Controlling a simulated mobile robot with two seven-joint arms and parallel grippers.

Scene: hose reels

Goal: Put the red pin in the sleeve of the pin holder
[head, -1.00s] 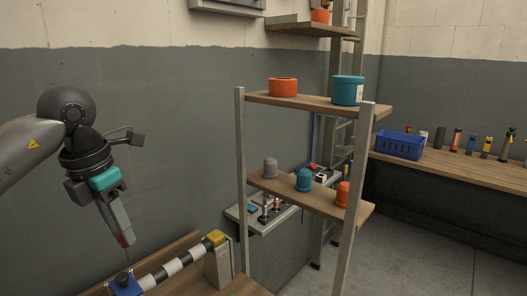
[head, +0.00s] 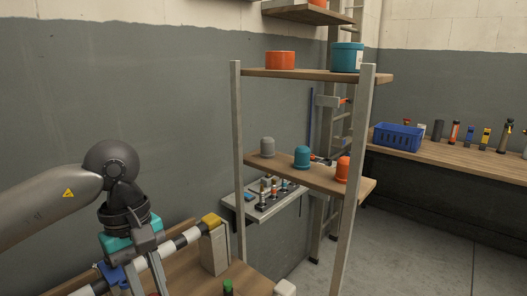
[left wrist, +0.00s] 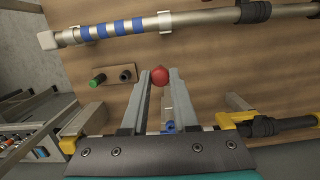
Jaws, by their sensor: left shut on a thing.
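The red pin (left wrist: 159,76) shows its round red head between the fingertips of my left gripper (left wrist: 160,78) in the left wrist view. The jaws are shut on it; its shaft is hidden. The pin holder (left wrist: 112,76) is a small wooden plate just left of the fingertips. It carries a green pin (left wrist: 97,80) at its left and a dark round sleeve (left wrist: 128,73) at its right. The red pin is beside the sleeve, apart from it in the picture. In the head view the green pin (head: 228,288) is at the bottom edge, right of my left arm. My right gripper is not in view.
A black-and-white striped bar (head: 190,236) lies behind my left gripper, with a yellow end by a pale post (head: 214,250). A blue-striped bar (left wrist: 120,29) lies beyond the holder. A shelf rack (head: 237,160) stands to the right. Bare wooden bench surrounds the holder.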

